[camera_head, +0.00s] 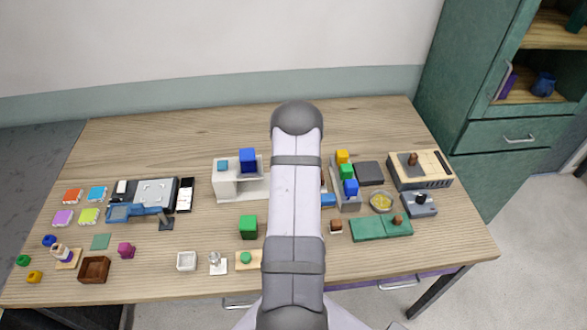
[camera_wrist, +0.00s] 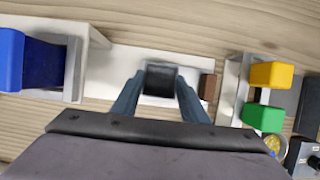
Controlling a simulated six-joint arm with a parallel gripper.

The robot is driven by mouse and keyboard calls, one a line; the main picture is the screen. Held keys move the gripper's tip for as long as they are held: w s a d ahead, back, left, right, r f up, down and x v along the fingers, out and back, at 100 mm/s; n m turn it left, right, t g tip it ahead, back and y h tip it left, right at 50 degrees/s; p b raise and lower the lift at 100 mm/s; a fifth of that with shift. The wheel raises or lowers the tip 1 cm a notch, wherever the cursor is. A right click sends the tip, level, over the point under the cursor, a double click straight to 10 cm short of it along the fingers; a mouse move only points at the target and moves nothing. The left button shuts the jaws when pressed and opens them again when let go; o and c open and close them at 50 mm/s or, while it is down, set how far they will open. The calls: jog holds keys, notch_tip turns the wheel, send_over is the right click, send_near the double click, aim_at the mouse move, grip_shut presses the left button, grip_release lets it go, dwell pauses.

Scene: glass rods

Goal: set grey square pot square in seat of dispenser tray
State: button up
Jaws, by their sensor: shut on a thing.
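The grey square pot (camera_wrist: 161,79) is between the two fingertips of my gripper (camera_wrist: 160,88) in the wrist view. My gripper is shut on it. The pot appears roughly square to the white dispenser tray (camera_wrist: 112,72), which spreads under and around it. I cannot tell whether the pot touches the tray or hangs just above it. The seat is hidden. The dispenser's white body (camera_head: 226,187) stands left of my arm in the head view, with its tray (camera_head: 253,191) running behind the arm. There, my arm hides the gripper and pot.
A blue block (camera_head: 248,160) tops the dispenser. A brown block (camera_wrist: 207,87) is close right of the pot. Right of it, a grey holder (camera_head: 342,196) carries yellow, green and blue blocks. A green cube (camera_head: 248,227) stands in front of the dispenser. The table's back strip is clear.

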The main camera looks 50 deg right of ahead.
jog(key=shift+f+b, duration=1.3)
jog(key=shift+f, duration=0.75)
jog(key=o, duration=1.2)
jog(key=shift+o, duration=0.2)
jog(key=b+v, duration=0.2)
jog(key=v, duration=0.5)
jog(key=shift+b, duration=0.3)
jog(key=shift+r, duration=0.1)
